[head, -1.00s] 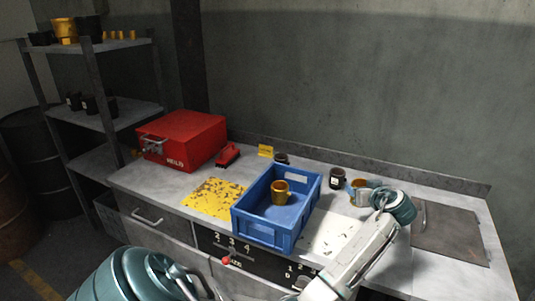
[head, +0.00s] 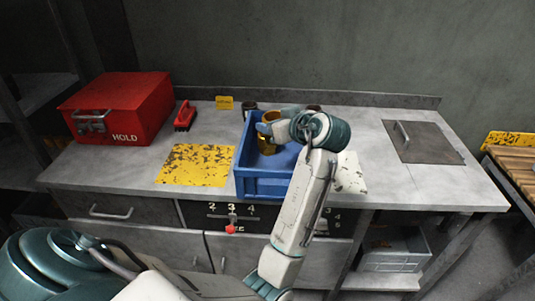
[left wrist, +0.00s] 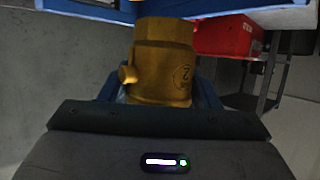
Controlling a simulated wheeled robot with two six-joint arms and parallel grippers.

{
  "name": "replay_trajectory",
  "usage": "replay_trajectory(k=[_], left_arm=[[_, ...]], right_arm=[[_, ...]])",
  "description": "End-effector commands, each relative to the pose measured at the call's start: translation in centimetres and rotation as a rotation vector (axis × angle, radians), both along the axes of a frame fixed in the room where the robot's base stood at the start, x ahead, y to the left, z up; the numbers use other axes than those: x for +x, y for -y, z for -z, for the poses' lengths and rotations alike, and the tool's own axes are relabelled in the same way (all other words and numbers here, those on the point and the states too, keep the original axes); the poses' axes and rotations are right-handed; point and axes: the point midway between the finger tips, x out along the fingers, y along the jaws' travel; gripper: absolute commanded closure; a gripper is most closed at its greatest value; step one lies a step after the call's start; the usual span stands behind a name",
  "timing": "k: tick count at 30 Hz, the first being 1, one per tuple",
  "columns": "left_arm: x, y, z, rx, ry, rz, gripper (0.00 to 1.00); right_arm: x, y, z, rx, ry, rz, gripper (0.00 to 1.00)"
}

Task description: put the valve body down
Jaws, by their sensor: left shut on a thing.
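The valve body, a yellow-brown cylinder with a side stub, is between the fingers of my left gripper (head: 272,127). In the left wrist view the valve body (left wrist: 163,58) looks upright relative to the fingers and carries a round mark like a 2. In the head view it is partly hidden by the gripper, over the far part of the blue crate (head: 262,187). I cannot tell its exact height above the crate floor. My right gripper is not in view.
A dark cup (head: 249,106) stands behind the crate and another (head: 314,107) behind my wrist. A red box (head: 118,108), a red-handled brush (head: 185,116) and a worn yellow plate (head: 197,165) lie left. A white sheet (head: 351,174) and a grey hatch (head: 423,141) are right.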

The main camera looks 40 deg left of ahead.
Motion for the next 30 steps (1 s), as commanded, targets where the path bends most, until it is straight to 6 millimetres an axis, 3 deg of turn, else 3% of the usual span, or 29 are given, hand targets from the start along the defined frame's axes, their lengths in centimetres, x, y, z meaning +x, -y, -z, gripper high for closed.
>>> replay_trajectory(k=[3, 16, 30], left_arm=[[0.0, 0.0, 2.1, 0.001, -0.004, 0.001, 0.79], [0.0, 0.0, 7.1, 0.003, -0.001, 0.001, 0.79], [0.0, 0.0, 8.1, 0.001, 0.002, 0.001, 0.79]], right_arm=[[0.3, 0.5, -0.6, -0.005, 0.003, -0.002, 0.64], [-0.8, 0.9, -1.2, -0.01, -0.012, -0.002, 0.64], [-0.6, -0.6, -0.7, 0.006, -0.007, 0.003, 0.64]])
